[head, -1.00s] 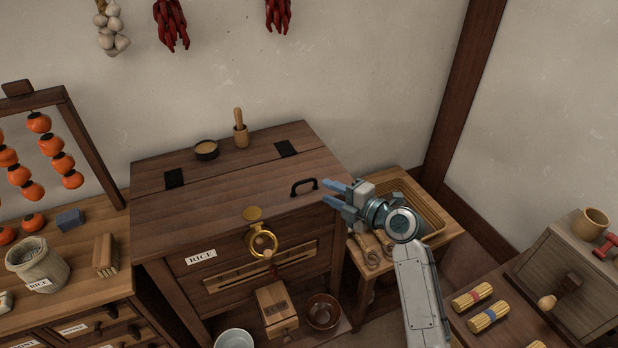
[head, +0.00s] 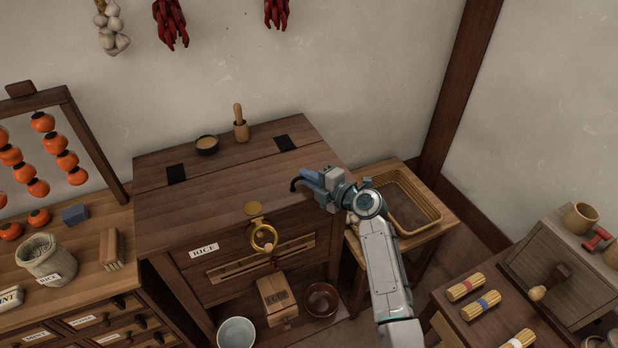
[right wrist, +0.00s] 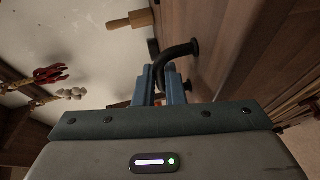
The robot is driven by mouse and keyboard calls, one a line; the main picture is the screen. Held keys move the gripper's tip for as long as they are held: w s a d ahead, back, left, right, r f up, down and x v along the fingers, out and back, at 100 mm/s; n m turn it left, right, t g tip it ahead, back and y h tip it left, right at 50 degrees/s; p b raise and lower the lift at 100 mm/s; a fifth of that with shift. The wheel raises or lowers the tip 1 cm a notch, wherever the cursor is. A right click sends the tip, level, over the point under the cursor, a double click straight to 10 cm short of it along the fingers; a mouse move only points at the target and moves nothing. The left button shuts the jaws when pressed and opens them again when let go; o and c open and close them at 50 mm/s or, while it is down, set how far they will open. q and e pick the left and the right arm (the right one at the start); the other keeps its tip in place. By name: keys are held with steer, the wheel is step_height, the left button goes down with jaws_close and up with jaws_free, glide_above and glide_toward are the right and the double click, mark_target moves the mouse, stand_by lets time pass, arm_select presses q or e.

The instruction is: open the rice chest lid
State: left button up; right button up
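The rice chest (head: 240,230) is a dark wooden box with a RICE label, standing against the wall. Its lid (head: 215,200) lies flat and closed, with two black hinges towards the back. A black arched handle (head: 294,185) sits near the lid's front right; it also shows in the right wrist view (right wrist: 180,49). My right gripper (head: 307,181) is at this handle. In the right wrist view its blue fingers (right wrist: 159,82) stand close on both sides of the handle's bar and look shut on it. Part of the handle is hidden by the fingers. My left gripper is not in view.
A small bowl (head: 207,145) and a mortar with pestle (head: 241,125) stand on the chest's fixed back strip, behind the hinges. A brass latch (head: 262,236) hangs on the front. A table with a woven tray (head: 436,213) is close on the right.

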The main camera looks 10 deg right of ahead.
jaws_close()
steer(key=shift+w+r+b, duration=0.1)
steer(key=shift+r+b, duration=0.05)
steer(key=shift+b, duration=0.15)
steer(key=shift+w+a+r+b, duration=0.1)
steer(key=shift+w+r+b, duration=0.15)
steer(key=shift+r+b, duration=0.7)
steer(key=r, duration=0.1)
steer(key=w+r, duration=0.1)
steer(key=r, duration=0.1)
steer(key=shift+w+a+r, duration=0.1)
steer(key=shift+a+r, duration=0.1)
steer(key=shift+r, duration=0.1)
steer(key=shift+w+a+r+m+g+h+p, duration=0.2)
steer(key=shift+w+r+g+h+p, duration=0.15)
steer(key=shift+w+r+g+p, duration=0.25)
steer(key=shift+w+a+r+m+g+h+p, duration=0.2)
steer(key=shift+w+r+g+h+p, duration=0.1)
steer(key=shift+w+r+g+p, duration=0.3)
steer(key=shift+w+a+r+m+g+h+p, duration=0.2)
steer(key=shift+w+r+g+h+p, duration=0.25)
steer(key=shift+r, duration=0.3)
